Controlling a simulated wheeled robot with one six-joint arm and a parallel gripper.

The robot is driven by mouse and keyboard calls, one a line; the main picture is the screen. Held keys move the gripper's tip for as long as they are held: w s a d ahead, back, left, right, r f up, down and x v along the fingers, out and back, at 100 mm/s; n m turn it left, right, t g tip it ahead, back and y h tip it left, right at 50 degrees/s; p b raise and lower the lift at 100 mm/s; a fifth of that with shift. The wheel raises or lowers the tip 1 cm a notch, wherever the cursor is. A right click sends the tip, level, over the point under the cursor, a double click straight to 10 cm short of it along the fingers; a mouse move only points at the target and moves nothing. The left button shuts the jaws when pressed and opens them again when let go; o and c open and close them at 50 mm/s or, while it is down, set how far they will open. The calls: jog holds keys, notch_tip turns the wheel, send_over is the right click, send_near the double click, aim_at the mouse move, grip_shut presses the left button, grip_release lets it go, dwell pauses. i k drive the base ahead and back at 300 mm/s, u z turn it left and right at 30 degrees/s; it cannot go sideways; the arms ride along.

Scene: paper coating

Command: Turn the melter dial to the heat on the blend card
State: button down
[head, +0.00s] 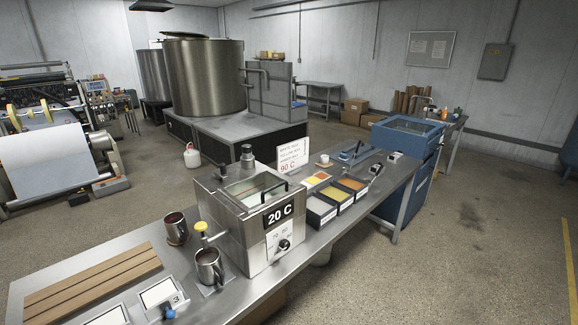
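The melter (233,215) is a steel box with a glass-topped lid and a black handle, standing on the long steel bench. Its black display (278,214) reads 20 C in white. Below the display is the round black dial (284,245) on the front panel. Small numbers are printed around the dial, but they and its pointer setting are too small to read surely. The blend card (292,156) stands upright behind the melter, with several dark lines of text and 90 C in red. My gripper is not in view.
Metal mugs (209,266) stand left of the melter, close to its yellow-topped tap (200,227). Black bins (321,212) of coloured material sit to its right. A slatted wooden board (92,282) lies at the bench's left end. Open floor (440,255) lies in front at right.

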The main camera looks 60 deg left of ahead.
aim_at(284, 244)
jog(key=u, duration=0.55)
jog(key=i, duration=0.9)
jog(key=u, duration=1.5)
jog(key=i, duration=0.45)
jog(key=u, duration=0.85)
jog(key=k, duration=0.4)
jog(key=u, duration=0.85)
jog(key=i, duration=0.45)
jog(key=z, duration=0.1)
